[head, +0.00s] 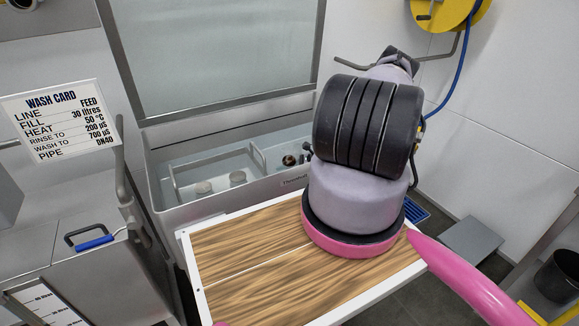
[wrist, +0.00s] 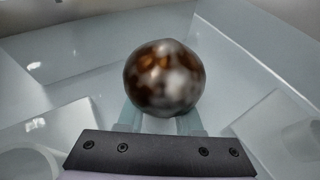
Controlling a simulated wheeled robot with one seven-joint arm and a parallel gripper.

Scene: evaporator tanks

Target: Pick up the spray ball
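The spray ball (wrist: 165,78) is a round, shiny metal ball with brown patches, in the middle of the wrist view. My gripper (wrist: 161,121) shows there as two pale fingers with a gap between them, reaching up from a dark bar to the ball's lower edge. The ball hides the fingertips, so I cannot tell whether they touch or clasp it. In the head view a small dark brown round thing, likely the spray ball (head: 289,160), is in the grey tank at its right end. My arm hides most of the gripper there.
The open grey tank (head: 165,190) has a raised glass lid (head: 215,50) and pale round fittings (head: 238,177) inside. A wooden-topped, white-edged table (head: 240,270) lies in front, under my arm. A wash card (head: 60,118) is at left. A grey step (head: 472,240) and dark bin (head: 558,275) stand at right.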

